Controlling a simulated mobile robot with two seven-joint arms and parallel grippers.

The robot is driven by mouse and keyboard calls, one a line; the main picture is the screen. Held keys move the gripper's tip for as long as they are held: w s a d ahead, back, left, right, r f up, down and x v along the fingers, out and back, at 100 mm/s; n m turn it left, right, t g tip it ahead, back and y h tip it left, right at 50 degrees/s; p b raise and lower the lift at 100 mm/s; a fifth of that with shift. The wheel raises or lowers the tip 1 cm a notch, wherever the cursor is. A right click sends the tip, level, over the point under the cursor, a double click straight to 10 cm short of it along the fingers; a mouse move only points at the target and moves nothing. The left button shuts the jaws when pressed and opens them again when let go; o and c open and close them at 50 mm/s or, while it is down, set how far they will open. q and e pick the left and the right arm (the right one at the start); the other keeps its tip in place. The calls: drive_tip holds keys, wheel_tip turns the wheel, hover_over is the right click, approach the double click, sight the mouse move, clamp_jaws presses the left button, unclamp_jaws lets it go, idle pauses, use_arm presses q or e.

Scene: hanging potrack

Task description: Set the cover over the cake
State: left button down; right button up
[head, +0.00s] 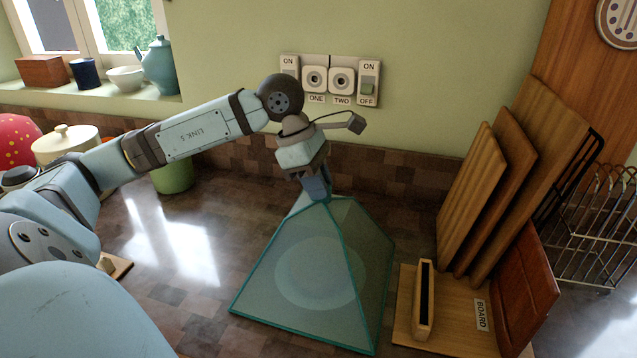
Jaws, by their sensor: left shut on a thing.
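The cover (362,232) is a translucent teal pyramid with darker edges, upright at the middle of the counter. My left gripper (317,190) is shut on the top of the cover, pointing down from above. A pale round shape (318,272) shows faintly through the cover's front face; I cannot tell whether it is the cake or a plate. I cannot tell whether the cover's lower rim rests on the counter or hangs just above it. My right gripper is not in view.
Wooden boards (520,160) lean in a stand on a wooden base (450,322), close to the cover's right side. A wire rack (595,235) stands at the far right. A green pot (174,175) and a cream lidded pot (65,143) stand at the left.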

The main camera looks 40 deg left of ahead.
use_arm(q)
drive_tip(key=shift+f, duration=0.1)
idle(0.4)
drive_tip(key=shift+c, duration=2.4)
unclamp_jaws()
drive_tip(key=p+v, duration=0.1)
drive_tip(key=v, duration=0.6)
